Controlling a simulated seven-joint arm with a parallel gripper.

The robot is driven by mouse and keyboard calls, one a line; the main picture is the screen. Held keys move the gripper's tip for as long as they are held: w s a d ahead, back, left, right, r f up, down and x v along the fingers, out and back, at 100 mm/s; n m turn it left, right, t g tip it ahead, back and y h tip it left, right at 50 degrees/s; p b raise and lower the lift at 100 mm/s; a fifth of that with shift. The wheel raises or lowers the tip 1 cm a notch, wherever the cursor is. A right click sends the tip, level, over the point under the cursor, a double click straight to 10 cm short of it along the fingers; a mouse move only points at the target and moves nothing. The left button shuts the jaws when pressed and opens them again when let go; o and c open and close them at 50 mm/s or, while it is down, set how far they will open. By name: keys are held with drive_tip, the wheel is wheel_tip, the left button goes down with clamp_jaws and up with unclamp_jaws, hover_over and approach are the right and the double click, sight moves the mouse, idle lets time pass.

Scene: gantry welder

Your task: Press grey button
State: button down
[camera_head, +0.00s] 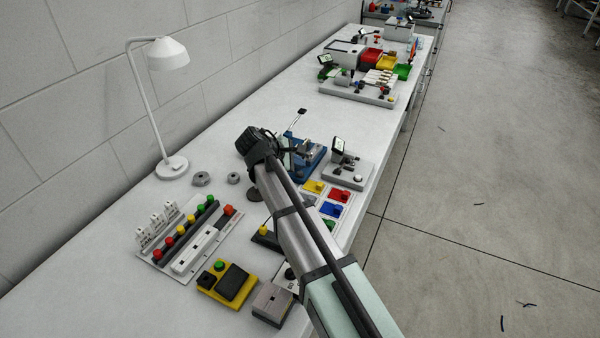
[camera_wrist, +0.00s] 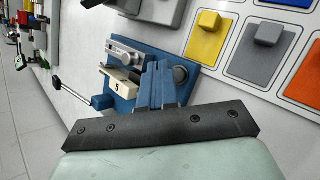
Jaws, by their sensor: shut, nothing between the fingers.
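My gripper (camera_wrist: 158,70) shows in the wrist view as two blue fingers pressed together, empty. They point toward a blue fixture (camera_wrist: 130,72) with a metal vise-like top; whether they touch it I cannot tell. The grey button (camera_wrist: 268,33) is a raised block on a grey square, in the upper right of the wrist view. It lies to the right of my fingers and apart from them, between a yellow button (camera_wrist: 208,21) and an orange one (camera_wrist: 312,75). In the head view my arm hides part of the coloured button panel, and the fingertips are not clear.
In the head view, red (camera_head: 339,195) and blue (camera_head: 332,210) buttons show beside my arm. A grey device with a small screen (camera_head: 347,168) stands behind them. A lamp (camera_head: 165,55), a switch strip (camera_head: 195,250) and a yellow box (camera_head: 227,284) are to the left.

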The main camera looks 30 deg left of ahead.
drive_tip(key=shift+f, duration=0.15)
drive_tip(key=shift+f, duration=0.25)
drive_tip(key=shift+f, duration=0.5)
idle(1.1)
drive_tip(key=shift+r, duration=0.9)
wheel_tip(320, 180, up, 5)
idle(0.9)
idle(0.6)
